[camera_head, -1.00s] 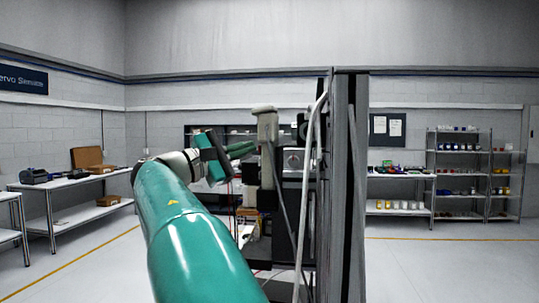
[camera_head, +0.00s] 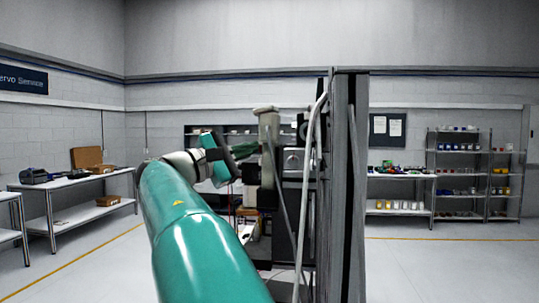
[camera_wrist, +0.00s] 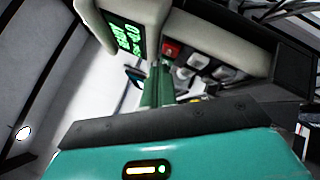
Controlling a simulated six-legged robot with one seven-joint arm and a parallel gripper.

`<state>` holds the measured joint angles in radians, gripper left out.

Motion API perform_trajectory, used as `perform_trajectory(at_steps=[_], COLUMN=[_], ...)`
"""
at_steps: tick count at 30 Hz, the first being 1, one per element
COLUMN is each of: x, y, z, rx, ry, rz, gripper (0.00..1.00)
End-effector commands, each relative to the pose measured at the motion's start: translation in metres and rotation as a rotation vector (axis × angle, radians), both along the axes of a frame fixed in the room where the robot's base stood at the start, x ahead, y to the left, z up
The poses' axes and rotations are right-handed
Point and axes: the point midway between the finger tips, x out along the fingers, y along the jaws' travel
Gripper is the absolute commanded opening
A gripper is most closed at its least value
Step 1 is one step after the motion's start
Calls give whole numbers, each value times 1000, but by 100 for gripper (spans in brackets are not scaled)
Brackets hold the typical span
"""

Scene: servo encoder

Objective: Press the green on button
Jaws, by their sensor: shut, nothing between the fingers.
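My gripper (camera_wrist: 158,72) is shut and empty. Its green fingers point toward a beige control panel (camera_wrist: 240,25) in the wrist view. The panel carries a dark display with green characters (camera_wrist: 125,33), a red button (camera_wrist: 171,50) and pale buttons (camera_wrist: 198,61). The fingertips end just below the red button in the picture; I cannot tell whether they touch the panel. I cannot make out a green button; the fingers may hide it. In the head view my gripper (camera_head: 247,151) is left of the upright machine, beside its beige head (camera_head: 267,122).
A tall grey post (camera_head: 343,180) with a hanging pale cable (camera_head: 304,190) stands right of the machine. A workbench (camera_head: 75,183) stands at left and shelves (camera_head: 459,172) at right. The floor (camera_head: 430,270) at right is clear.

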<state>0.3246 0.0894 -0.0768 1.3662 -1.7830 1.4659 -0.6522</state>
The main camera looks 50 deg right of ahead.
Motion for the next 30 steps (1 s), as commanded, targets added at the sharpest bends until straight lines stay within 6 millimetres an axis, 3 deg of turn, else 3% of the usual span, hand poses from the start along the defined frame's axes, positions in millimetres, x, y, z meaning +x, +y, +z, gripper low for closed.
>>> perform_trajectory(at_steps=[10,30], x=[-2,14], y=[-1,7], z=[0,0], rx=[0,0], ry=[0,0], rz=[-1,0], gripper=[0,0])
